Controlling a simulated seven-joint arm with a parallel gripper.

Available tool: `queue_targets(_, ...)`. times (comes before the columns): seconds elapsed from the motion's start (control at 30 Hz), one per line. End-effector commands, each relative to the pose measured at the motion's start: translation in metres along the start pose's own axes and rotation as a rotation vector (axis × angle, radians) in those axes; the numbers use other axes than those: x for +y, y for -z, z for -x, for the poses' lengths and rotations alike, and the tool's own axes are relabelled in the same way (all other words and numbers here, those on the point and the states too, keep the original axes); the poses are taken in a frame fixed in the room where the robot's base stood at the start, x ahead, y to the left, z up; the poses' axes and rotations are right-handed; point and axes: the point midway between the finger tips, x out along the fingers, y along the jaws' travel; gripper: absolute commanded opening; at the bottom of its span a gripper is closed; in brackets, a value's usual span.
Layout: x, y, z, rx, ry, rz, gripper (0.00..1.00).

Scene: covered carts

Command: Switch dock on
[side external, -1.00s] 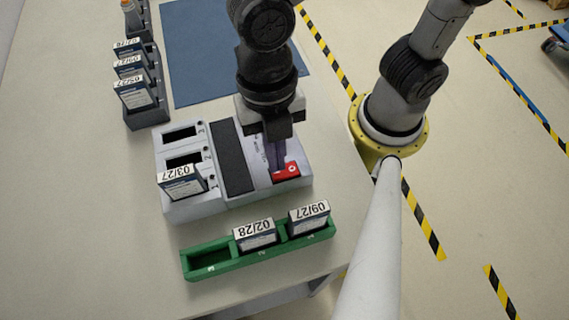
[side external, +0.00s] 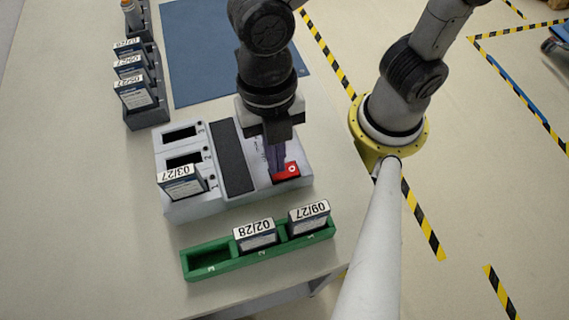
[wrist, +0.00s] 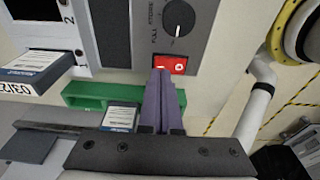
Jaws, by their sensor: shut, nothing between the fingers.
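The grey dock (side external: 207,200) stands on the table, with numbered slots on its left, a dark panel in the middle and a red rocker switch (side external: 291,170) at its right front. A round mark shows on the right half of the switch. My gripper (side external: 278,171) points down with its purple fingers shut and empty, tips at the left part of the switch. In the wrist view the fingertips (wrist: 162,74) partly cover the left half of the red switch (wrist: 179,66). Whether they press it, I cannot tell. A black knob (wrist: 178,17) sits behind the switch.
A box marked 03/27 (side external: 181,183) sits in the dock's front slot. A green tray (side external: 210,263) in front holds boxes 02/28 (side external: 256,236) and 09/27 (side external: 309,217); its left compartment is empty. A dark rack (side external: 150,116) and blue mat (side external: 205,70) lie behind.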

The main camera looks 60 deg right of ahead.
Motion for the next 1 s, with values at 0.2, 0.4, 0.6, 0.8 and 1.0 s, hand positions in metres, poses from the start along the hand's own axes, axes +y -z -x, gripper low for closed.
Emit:
queue_targets(0.2,0.0,0.0,-0.003,0.0,0.001,0.0,0.0)
queue_targets(0.4,0.0,-0.001,-0.006,0.0,0.001,0.0,0.0)
queue_targets(0.6,0.0,-0.001,-0.009,0.0,0.001,0.0,0.0)
queue_targets(0.8,0.0,-0.002,-0.011,0.0,0.001,0.0,0.0)
queue_targets(1.0,0.0,-0.002,-0.012,0.0,0.001,0.0,0.0)
